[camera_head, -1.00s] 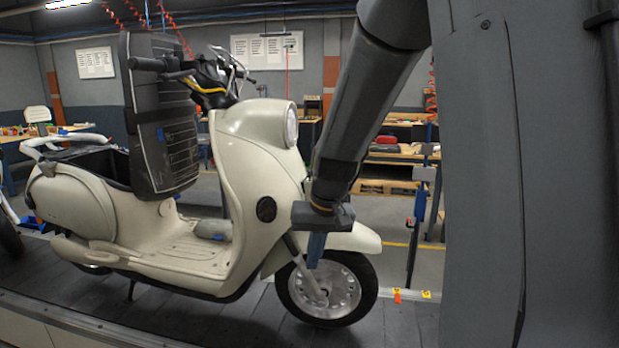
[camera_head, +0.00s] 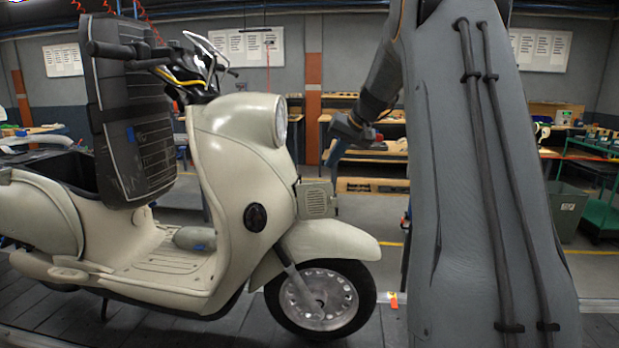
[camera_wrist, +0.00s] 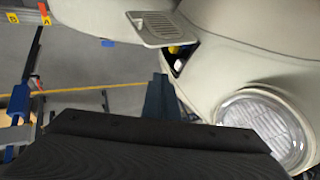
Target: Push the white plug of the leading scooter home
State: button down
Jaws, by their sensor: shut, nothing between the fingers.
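The leading scooter (camera_head: 238,145) is cream and stands upright on the conveyor, its front to the right. A grilled flap (camera_head: 314,200) stands out from its front above the fender; it also shows in the wrist view (camera_wrist: 155,27). Beside the flap, the wrist view shows a dark opening with a small white plug (camera_wrist: 179,65) and a yellow part (camera_wrist: 176,48) inside. How deep the plug sits I cannot tell. My gripper (camera_head: 332,162) is shut and empty, in front of the scooter, above the flap and apart from it. Its blue fingers (camera_wrist: 160,92) point toward the opening's side.
The round headlight (camera_wrist: 265,125) is close to my gripper in the wrist view. The front fender (camera_head: 330,240) juts out below the flap. A large dark case (camera_head: 130,130) stands on the scooter. Workbenches (camera_head: 375,155) stand behind, with open floor between.

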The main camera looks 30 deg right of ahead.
aim_at(296, 183)
jog(key=w+a+f+p, duration=0.5)
jog(key=w+f, duration=0.3)
dwell(0.4)
